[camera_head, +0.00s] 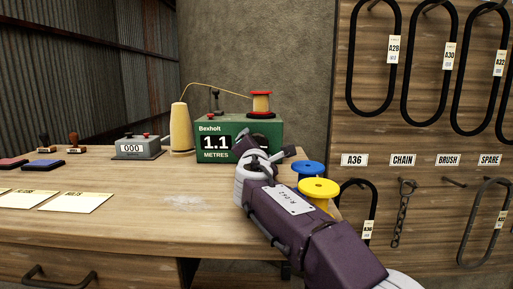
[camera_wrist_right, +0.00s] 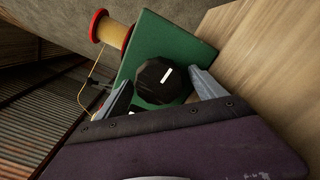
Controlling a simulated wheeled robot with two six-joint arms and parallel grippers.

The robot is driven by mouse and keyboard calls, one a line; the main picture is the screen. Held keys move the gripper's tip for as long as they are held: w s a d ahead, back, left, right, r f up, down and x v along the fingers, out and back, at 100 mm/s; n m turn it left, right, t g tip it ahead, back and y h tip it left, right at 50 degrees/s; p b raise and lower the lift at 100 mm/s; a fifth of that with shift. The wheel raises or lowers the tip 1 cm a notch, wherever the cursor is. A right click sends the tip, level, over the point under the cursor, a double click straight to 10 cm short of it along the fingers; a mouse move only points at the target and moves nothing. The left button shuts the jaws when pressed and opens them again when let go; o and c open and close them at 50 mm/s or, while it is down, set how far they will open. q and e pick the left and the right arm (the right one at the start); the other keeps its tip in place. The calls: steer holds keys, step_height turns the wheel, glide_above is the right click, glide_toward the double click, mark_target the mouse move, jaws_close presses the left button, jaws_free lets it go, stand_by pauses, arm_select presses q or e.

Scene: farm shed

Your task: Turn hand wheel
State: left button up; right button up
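The green Bexholt metre box (camera_head: 220,156) stands on the workbench, its display reading 1.1 METRES. Its black hand wheel (camera_wrist_right: 155,92), with a white mark on its face, shows in the right wrist view. In the head view the wheel is mostly hidden behind my right gripper (camera_head: 266,150). In the right wrist view, the grey fingers of my right gripper (camera_wrist_right: 162,90) are spread apart, one on each side of the wheel. They are very close to its rim; I cannot tell whether they touch it. My left gripper is not in view.
A red-ended spool (camera_head: 261,103) sits on the box, with yellow line running to a cone (camera_head: 181,130) at left. Blue (camera_head: 308,169) and yellow (camera_head: 318,188) spools stand beside my right arm. A grey counter (camera_head: 138,147) and paper cards (camera_head: 75,202) lie at left.

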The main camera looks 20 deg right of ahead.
steer(key=shift+s, duration=0.1)
steer(key=v, duration=0.8)
steer(key=shift+r, duration=0.15)
steer(key=shift+s+a, duration=0.15)
steer(key=shift+s, duration=0.3)
